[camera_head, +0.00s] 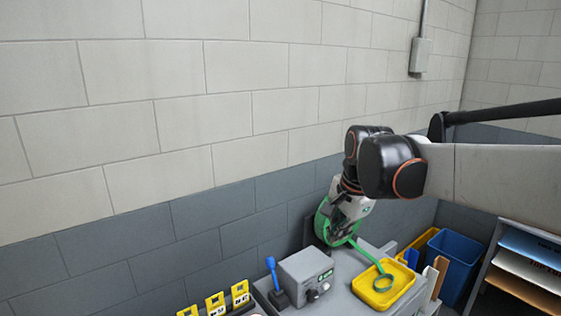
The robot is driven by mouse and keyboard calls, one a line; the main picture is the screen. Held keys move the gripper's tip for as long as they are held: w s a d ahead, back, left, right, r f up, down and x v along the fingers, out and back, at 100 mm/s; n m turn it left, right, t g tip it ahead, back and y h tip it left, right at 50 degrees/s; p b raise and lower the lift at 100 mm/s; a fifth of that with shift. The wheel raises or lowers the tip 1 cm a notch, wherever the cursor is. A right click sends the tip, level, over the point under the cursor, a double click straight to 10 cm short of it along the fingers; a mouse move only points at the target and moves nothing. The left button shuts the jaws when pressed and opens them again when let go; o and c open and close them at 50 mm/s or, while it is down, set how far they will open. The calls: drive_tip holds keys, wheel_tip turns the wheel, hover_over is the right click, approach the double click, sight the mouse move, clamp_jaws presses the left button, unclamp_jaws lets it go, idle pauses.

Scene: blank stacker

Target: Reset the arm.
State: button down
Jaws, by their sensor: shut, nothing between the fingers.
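A green arm (364,255) slants down to the right and ends in a green ring (383,283) over a yellow tray (403,286). Its upper end meets a curved green part (321,224) by the wall. My gripper (338,229) points down at that curved part and the top of the green arm. It is shut with nothing held. I cannot tell whether it touches the green part, since they overlap in the picture and the fingertips are hard to make out. My own wrist and arm come in from the right.
A grey box (305,274) with knobs and a blue-handled lever (272,273) stand left of the tray. Several yellow labelled holders (215,303) are at lower left. A blue bin (456,255) and a shelf of sheets (528,262) stand right. The block wall is close behind.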

drive_tip(key=s+d+f+n+t, duration=0.1)
drive_tip(key=s+d+f+n, duration=0.1)
drive_tip(key=s+n, duration=0.2)
drive_tip(key=s+d+f+n+t+b, duration=0.1)
drive_tip(key=s+d+f+n, duration=0.1)
drive_tip(key=s, duration=0.9)
drive_tip(key=s+d+f+n+t+h, duration=0.1)
drive_tip(key=s+d+f+n, duration=0.1)
drive_tip(key=s+f+n, duration=0.2)
drive_tip(key=s+n, duration=0.2)
drive_tip(key=s, duration=0.1)
drive_tip(key=shift+s+d+f+t+b, duration=0.15)
drive_tip(key=shift+s+d+t+b, duration=0.05)
drive_tip(key=shift+t+b, duration=0.2)
idle(0.3)
